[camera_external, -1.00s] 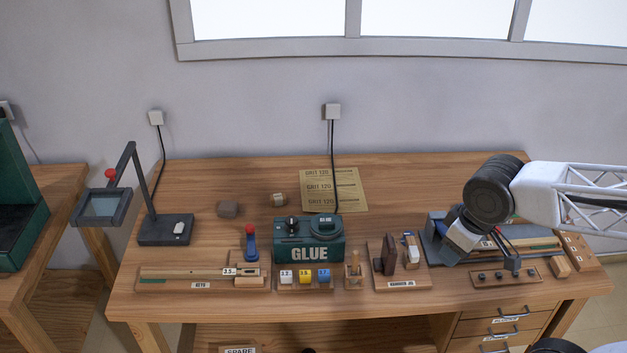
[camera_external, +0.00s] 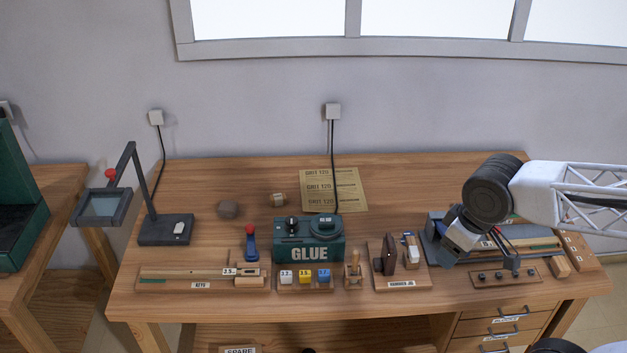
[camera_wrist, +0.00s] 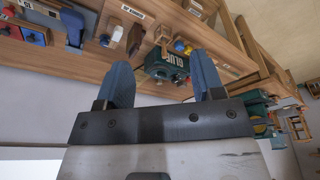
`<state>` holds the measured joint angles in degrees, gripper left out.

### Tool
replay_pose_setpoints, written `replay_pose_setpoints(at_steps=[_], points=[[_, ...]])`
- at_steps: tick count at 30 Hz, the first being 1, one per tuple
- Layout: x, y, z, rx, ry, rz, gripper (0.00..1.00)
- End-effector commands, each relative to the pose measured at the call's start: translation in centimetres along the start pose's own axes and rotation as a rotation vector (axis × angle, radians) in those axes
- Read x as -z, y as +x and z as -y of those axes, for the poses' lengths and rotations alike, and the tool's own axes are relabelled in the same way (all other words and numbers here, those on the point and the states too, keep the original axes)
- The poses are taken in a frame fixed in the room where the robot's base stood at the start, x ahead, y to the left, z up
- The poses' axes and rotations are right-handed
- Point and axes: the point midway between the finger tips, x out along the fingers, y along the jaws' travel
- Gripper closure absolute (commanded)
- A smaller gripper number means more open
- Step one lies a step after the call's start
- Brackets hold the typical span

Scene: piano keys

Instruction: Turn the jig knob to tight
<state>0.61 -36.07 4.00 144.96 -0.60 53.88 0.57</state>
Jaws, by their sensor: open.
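The hammer jig (camera_external: 401,283) is a small labelled wooden base near the front of the bench, right of the glue box. It carries a dark brown upright piece (camera_external: 389,256) and a small white and blue piece (camera_external: 410,247). I cannot tell which part is the knob or how it is set. My gripper (camera_external: 513,265) is to the right of the jig, over the grey tray area, apart from the jig. In the wrist view my gripper (camera_wrist: 160,75) shows two blue fingers spread apart with nothing held between them.
The green glue box (camera_external: 309,253) stands left of the jig, with a wooden peg holder (camera_external: 354,272) between them. A grey tray (camera_external: 436,246) with wooden strips lies under my gripper. A low strip with dark knobs (camera_external: 505,276) is in front.

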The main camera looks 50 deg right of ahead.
Motion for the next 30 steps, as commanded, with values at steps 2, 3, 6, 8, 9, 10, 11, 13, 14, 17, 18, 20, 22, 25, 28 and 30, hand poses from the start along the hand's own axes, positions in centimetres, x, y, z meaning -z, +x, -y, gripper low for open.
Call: replay_pose_setpoints(at_steps=[2, 3, 6, 8, 9, 10, 11, 13, 14, 17, 18, 20, 22, 25, 28, 30], points=[[0.3, 0.2, -0.2, -0.001, -0.008, 0.004, 0.39], [0.6, 0.3, -0.3, -0.002, -0.015, 0.006, 0.39], [1.5, 0.8, -0.8, -0.005, -0.039, 0.015, 0.39], [2.1, 1.2, -1.1, -0.006, -0.059, 0.023, 0.39], [2.7, 1.6, -1.4, -0.007, -0.075, 0.028, 0.39], [3.1, 1.8, -1.7, -0.008, -0.087, 0.031, 0.39], [3.6, 2.0, -1.9, -0.009, -0.1, 0.034, 0.39], [4.6, 2.8, -2.6, -0.01, -0.133, 0.046, 0.39], [5.1, 3.1, -3.0, -0.01, -0.148, 0.05, 0.39], [6.6, 4.3, -4.1, -0.01, -0.198, 0.065, 0.39], [7.2, 4.8, -4.6, -0.01, -0.218, 0.072, 0.39], [8.0, 5.5, -5.3, -0.009, -0.248, 0.081, 0.39], [9.0, 6.5, -6.2, -0.007, -0.282, 0.091, 0.39], [10.3, 7.9, -7.6, -0.003, -0.331, 0.106, 0.39], [11.4, 9.4, -9.1, 0.002, -0.38, 0.119, 0.39], [12.2, 10.5, -10.1, 0.007, -0.414, 0.13, 0.39]])
